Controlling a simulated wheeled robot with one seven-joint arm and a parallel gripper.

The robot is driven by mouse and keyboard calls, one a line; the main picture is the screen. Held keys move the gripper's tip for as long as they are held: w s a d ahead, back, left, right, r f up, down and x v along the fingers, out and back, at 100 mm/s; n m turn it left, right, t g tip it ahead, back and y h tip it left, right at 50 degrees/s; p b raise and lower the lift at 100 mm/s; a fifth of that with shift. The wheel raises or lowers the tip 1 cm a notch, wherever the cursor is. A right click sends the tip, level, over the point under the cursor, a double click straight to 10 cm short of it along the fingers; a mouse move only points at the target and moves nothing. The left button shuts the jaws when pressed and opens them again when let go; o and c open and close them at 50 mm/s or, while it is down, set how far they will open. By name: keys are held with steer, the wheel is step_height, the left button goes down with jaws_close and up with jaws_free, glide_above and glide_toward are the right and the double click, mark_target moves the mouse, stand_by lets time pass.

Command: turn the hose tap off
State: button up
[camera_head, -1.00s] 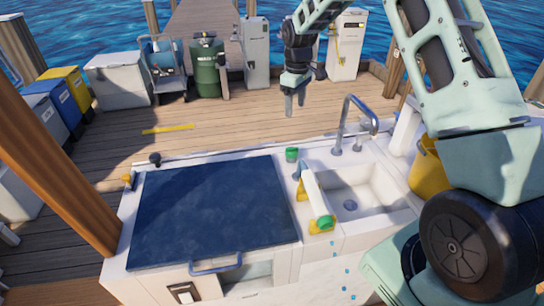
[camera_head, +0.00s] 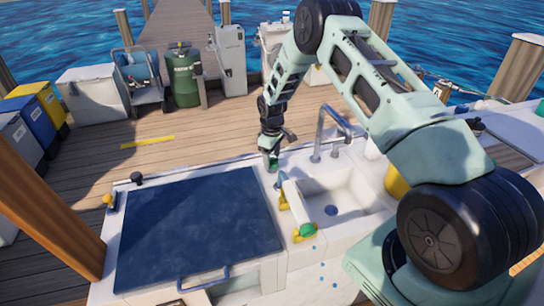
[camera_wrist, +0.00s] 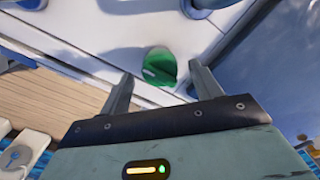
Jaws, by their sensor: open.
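A green round knob, apparently the hose tap, stands on the white counter near its back edge; it shows in the wrist view (camera_wrist: 160,66) and partly under my gripper in the head view (camera_head: 273,167). My gripper (camera_wrist: 159,82) is open, its fingers pointing down at the knob. In the wrist view the knob lies between and just beyond the fingertips; I cannot tell whether they touch it. A white tube (camera_head: 293,201) with yellow brackets and a green end (camera_head: 306,230) lies left of the sink. Water drops (camera_head: 322,265) fall below that green end.
A dark blue hatch lid (camera_head: 200,228) covers the counter's left part. The sink (camera_head: 338,206) with its tall curved faucet (camera_head: 320,128) is on the right, close to my arm. An orange-brown post (camera_head: 55,205) stands at the left.

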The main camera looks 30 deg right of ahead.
steer(key=shift+f, duration=0.45)
steer(key=shift+c, duration=0.3)
steer(key=c, duration=0.9)
